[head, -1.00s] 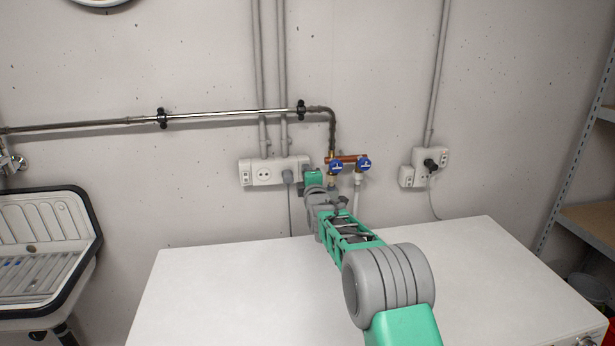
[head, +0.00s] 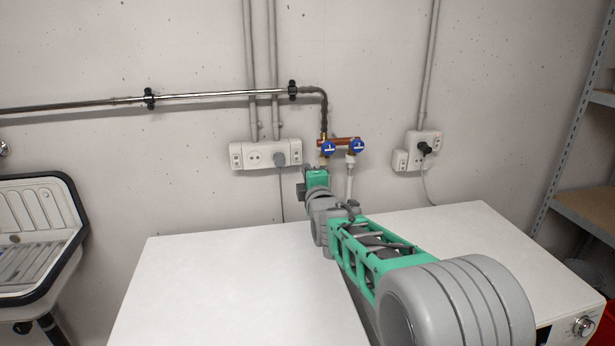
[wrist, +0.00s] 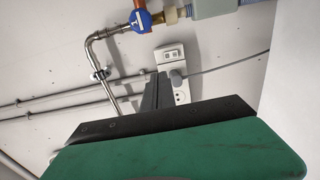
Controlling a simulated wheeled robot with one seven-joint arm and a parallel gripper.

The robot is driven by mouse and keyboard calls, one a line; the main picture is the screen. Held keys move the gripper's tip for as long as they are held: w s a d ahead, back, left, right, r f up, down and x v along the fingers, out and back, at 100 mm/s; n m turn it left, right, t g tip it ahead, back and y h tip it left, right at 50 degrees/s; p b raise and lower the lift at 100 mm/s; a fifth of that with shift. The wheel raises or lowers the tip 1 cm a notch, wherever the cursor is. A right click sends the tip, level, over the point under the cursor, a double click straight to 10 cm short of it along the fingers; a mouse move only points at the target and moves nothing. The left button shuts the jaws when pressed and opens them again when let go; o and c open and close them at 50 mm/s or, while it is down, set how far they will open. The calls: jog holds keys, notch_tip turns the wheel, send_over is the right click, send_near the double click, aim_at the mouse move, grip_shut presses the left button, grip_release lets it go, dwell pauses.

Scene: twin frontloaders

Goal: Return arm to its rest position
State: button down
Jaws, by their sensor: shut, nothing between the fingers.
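My green and grey arm (head: 375,255) reaches out over the white machine tops toward the back wall. My gripper (wrist: 155,92) shows in the wrist view as dark fingers close together, with nothing seen between them. In the head view it is small at the far end of the arm and partly hidden by the wrist. It appears in front of the wall, just below the blue valves (head: 329,148); I cannot tell how near the wall it is.
Two white machine tops (head: 230,285) lie bare under the arm. A socket strip (head: 262,155) and pipes are on the wall, close to the gripper in the picture. A sink (head: 35,240) stands at left, a metal shelf (head: 585,205) at right. A second socket (head: 424,146) holds a plug.

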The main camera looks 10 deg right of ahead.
jog(key=shift+s, duration=0.15)
jog(key=s+d+f+m+g+p, duration=0.1)
jog(key=s+f+m+g, duration=0.4)
jog(key=s, duration=0.8)
jog(key=s+d+f+m+g+h+p, duration=0.1)
jog(key=s+f+m+g, duration=0.4)
jog(key=s, duration=0.9)
jog(key=s+d+f+m+g+p, duration=0.1)
jog(key=s+d+f+m+g, duration=0.2)
jog(key=s+m, duration=0.6)
jog(key=s+f+g, duration=0.2)
jog(key=s, duration=0.2)
jog(key=shift+s+d+f+h+p, duration=0.3)
jog(key=shift+s+f+p, duration=0.05)
jog(key=shift+s, duration=0.05)
